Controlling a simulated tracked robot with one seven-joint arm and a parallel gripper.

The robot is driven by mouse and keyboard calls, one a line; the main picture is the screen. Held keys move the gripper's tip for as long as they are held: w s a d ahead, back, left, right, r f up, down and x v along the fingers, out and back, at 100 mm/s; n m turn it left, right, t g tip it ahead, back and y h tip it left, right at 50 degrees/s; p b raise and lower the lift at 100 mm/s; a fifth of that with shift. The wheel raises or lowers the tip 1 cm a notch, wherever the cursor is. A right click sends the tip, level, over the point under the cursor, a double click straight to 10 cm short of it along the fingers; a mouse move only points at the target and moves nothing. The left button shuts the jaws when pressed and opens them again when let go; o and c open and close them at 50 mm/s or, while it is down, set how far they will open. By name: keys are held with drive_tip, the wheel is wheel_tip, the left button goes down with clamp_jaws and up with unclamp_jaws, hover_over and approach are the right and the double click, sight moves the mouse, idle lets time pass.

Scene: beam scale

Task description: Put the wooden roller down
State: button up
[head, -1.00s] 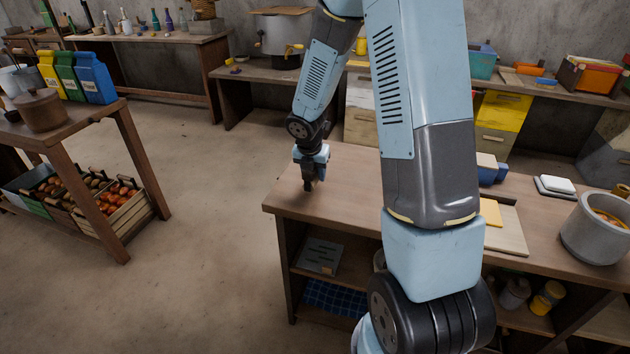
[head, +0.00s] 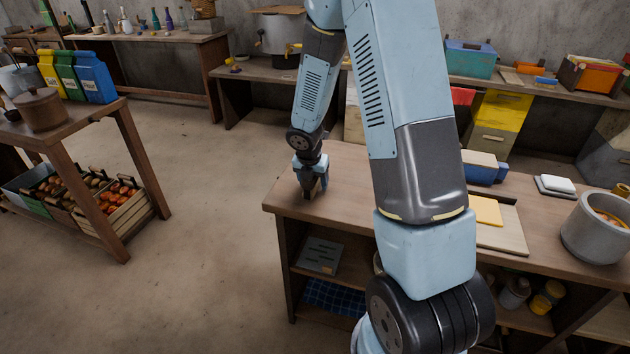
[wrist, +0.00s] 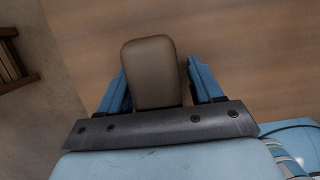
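The wooden roller (wrist: 152,75) is a brown, rounded block in the wrist view, standing between the two blue fingers of my gripper (wrist: 158,68). The fingers appear shut on it, though the roller hides part of their tips. In the head view my gripper (head: 316,190) points down over the left end of the wooden workbench (head: 348,190), close above its top. The roller is hard to make out there, and whether its lower end touches the bench cannot be told.
The bench top around my gripper is bare. A yellow block (head: 485,210) on a board, a blue box (head: 480,173) and a grey pot (head: 597,230) stand farther right. The bench's left edge is near, with open floor (head: 215,220) beyond it.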

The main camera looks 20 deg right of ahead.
drive_tip(key=v, duration=1.2)
drive_tip(key=shift+r, duration=0.25)
drive_tip(key=s+d+r+m+t+y, duration=0.1)
drive_tip(key=s+r+m, duration=0.9)
drive_tip(key=s+m, duration=0.3)
drive_tip(key=s+d+r+m+t, duration=0.1)
drive_tip(key=s+r+m+t, duration=0.1)
drive_tip(key=s+r+m, duration=0.9)
drive_tip(key=s+m, duration=0.2)
drive_tip(key=m, duration=0.2)
drive_tip(key=shift+r+m+y, duration=0.3)
drive_tip(key=shift+m+y, duration=0.1)
